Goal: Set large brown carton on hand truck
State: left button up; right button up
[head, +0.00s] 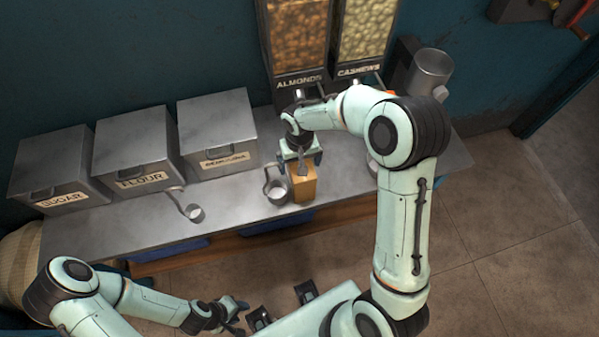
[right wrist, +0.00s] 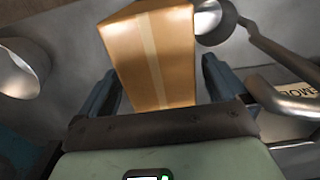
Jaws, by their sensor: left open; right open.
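The brown carton (head: 303,188) stands near the front edge of the steel counter (head: 340,188). In the right wrist view the carton (right wrist: 150,55) has a pale tape strip down it. My right gripper (head: 301,163) is open above the carton, pointing down. In the wrist view its two fingers (right wrist: 160,85) lie either side of the carton, with visible gaps. My left gripper (head: 238,310) is open and empty, low in the head view and away from the counter. No hand truck can be made out in either view.
A metal scoop cup (head: 277,192) stands right beside the carton. Another scoop (head: 194,212) lies further left. Sugar (head: 58,172), flour (head: 137,152) and a third labelled bin (head: 218,132) line the back. Nut dispensers (head: 300,40) stand behind. Floor at right (head: 500,250) is clear.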

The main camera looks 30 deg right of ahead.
jog(key=c, duration=1.7)
jog(key=shift+r, duration=0.1)
grip_shut()
jog(key=shift+r, duration=0.1)
